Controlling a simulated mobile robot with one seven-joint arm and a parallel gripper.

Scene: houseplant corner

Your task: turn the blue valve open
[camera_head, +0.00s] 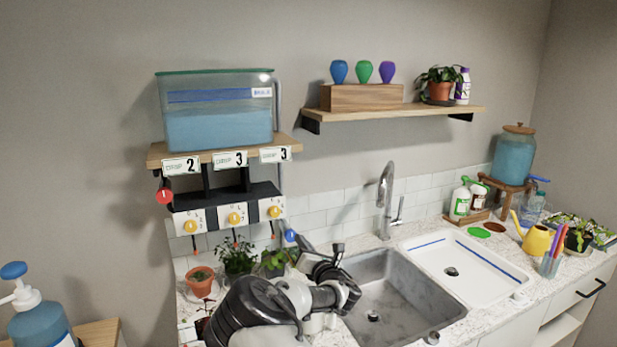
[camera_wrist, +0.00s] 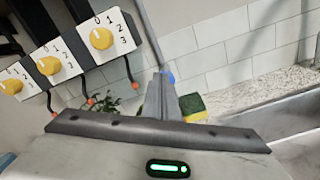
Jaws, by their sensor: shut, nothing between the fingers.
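The blue valve (camera_head: 290,235) is a small blue knob at the right end of the drip station, low on the wall beside the right-hand dial. In the wrist view only a bit of blue (camera_wrist: 169,75) shows right behind my fingertips, most of it hidden. My gripper (camera_wrist: 163,82) is shut and empty, its fingers pointing at that blue bit. I cannot tell whether they touch it. In the head view my arm reaches up from below, and my fingers are hard to make out near the valve.
Potted plants (camera_head: 238,258) stand below. A yellow-green sponge (camera_wrist: 193,106) lies just right of my fingers, near the steel sink (camera_head: 400,295).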

